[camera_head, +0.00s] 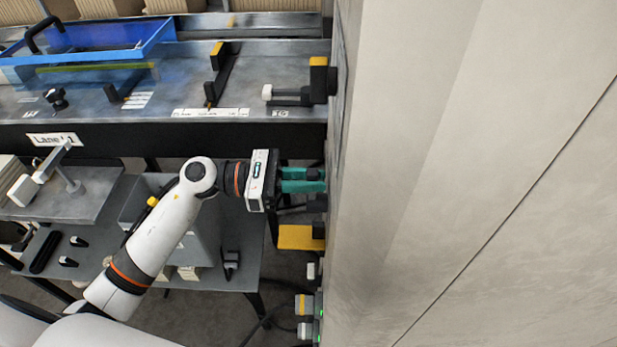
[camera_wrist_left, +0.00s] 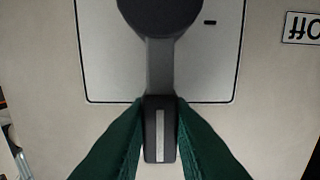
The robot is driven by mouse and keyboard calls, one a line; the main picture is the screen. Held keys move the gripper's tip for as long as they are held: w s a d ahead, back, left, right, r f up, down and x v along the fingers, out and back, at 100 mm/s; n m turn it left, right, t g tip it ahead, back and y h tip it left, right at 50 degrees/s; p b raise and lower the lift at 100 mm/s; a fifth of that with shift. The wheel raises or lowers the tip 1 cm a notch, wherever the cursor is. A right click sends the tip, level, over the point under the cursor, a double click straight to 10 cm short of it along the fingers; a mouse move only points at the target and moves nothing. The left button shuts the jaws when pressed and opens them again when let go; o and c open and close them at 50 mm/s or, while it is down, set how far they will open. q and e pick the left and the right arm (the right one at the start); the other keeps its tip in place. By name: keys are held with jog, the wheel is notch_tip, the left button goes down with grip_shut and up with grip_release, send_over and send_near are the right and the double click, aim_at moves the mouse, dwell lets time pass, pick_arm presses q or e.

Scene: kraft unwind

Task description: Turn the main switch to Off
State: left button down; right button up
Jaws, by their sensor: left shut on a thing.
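In the left wrist view the main switch's dark lever (camera_wrist_left: 159,75) runs from a round dark hub (camera_wrist_left: 160,12) down to a block end with a pale stripe. A light grey plate (camera_wrist_left: 112,70) lies behind it. The green fingers of my left gripper (camera_wrist_left: 160,135) are shut on the lever's end, one on each side. In the head view my left gripper (camera_head: 302,180) reaches right, against the side of the tall cabinet (camera_head: 430,170). The lever is mostly hidden there. My right gripper is not in view.
A yellow part (camera_head: 300,237) sticks out from the cabinet just below my gripper. Small boxes with green lights (camera_head: 305,304) sit lower down. A long grey bench (camera_head: 170,95) with a blue tray (camera_head: 90,40) lies beyond my arm. A partly cut-off label (camera_wrist_left: 302,28) shows beside the plate.

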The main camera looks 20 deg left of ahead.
pick_arm(q)
jog(key=shift+w, duration=0.1)
jog(key=shift+w+a+f+n+b, duration=0.15)
jog(key=shift+w+n, duration=0.2)
jog(key=shift+n, duration=0.25)
jog(key=shift+w+a+r+n+b, duration=0.15)
jog(key=shift+w+n, duration=0.15)
jog(key=shift+n, duration=0.3)
jog(key=n, duration=0.1)
jog(key=w+n, duration=0.1)
jog(key=shift+w+a+f+n, duration=0.1)
jog(key=shift+w+f+n, duration=0.1)
jog(key=shift+f+n, duration=0.2)
jog(key=w+a+f+n, duration=0.1)
jog(key=w+f+n, duration=0.2)
jog(key=n, duration=0.9)
jog(key=shift+w+f+n, duration=0.25)
jog(key=shift+f+n, duration=0.15)
jog(key=shift+f, duration=1)
jog(key=c, duration=1.3)
grip_release()
